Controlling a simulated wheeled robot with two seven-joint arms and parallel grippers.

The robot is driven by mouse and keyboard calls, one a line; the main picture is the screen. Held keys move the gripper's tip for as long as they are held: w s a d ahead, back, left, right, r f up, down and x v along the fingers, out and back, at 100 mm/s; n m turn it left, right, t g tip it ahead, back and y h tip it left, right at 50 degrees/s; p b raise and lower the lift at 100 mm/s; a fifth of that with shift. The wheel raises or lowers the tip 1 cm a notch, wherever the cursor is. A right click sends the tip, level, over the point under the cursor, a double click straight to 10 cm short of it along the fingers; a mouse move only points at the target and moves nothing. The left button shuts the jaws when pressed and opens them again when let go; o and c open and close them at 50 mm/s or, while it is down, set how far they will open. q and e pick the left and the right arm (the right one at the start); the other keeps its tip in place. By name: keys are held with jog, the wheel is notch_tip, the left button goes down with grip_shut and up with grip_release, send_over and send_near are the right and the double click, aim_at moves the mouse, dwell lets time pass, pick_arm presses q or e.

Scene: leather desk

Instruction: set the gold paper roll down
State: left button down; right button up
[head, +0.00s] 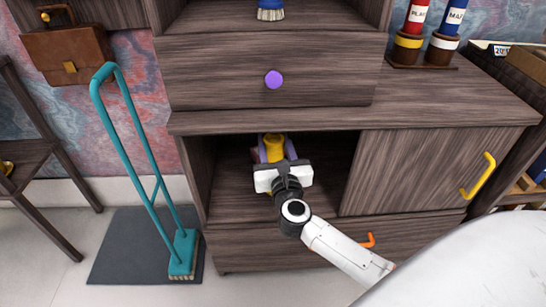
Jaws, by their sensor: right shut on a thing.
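The gold paper roll (274,147) is a yellow cylinder in the open compartment of the wooden cabinet. My right gripper (273,158) reaches into this compartment from the front and is shut on the roll. Its white body and dark wrist hide the lower part of the roll, so I cannot tell whether the roll touches the compartment floor. My left gripper is not in view.
A sliding door with a yellow handle (478,176) covers the compartment's right side. A drawer with a purple knob (273,79) is above, and one with an orange handle (368,241) below. A teal broom (150,170) stands at left on a dark mat (120,245).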

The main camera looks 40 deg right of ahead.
aim_at(275, 159)
jog(key=shift+f+b, duration=0.6)
jog(key=shift+f, duration=0.95)
jog(key=shift+f, duration=0.15)
jog(key=o, duration=1.5)
